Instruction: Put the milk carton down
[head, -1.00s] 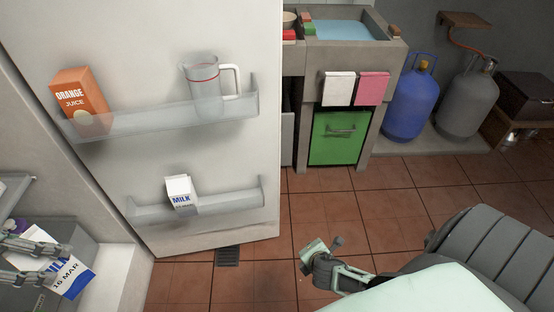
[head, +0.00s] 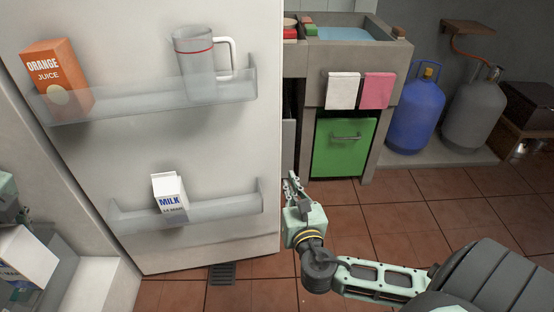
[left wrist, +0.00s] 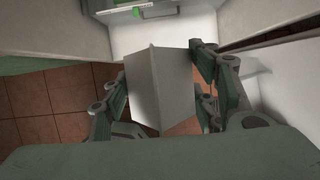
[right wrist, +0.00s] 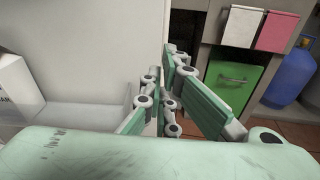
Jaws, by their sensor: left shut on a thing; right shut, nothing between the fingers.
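My left gripper (left wrist: 162,80) is shut on a white milk carton (left wrist: 160,90). The held carton also shows at the lower left edge of the head view (head: 25,258), tilted, beside the open fridge's interior. Most of the left gripper is cut off there. A second milk carton (head: 170,196) stands on the lower shelf of the fridge door. My right gripper (head: 293,186) is shut and empty, in front of the door's right edge. In the right wrist view its fingers (right wrist: 172,62) are together beside that edge.
The fridge door (head: 200,140) stands open. Its upper shelf (head: 150,105) holds an orange juice carton (head: 55,80) and a clear jug (head: 197,65). Behind are a sink counter, a green cabinet (head: 343,147) and gas cylinders (head: 415,110). Tiled floor (head: 400,220) is open at the right.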

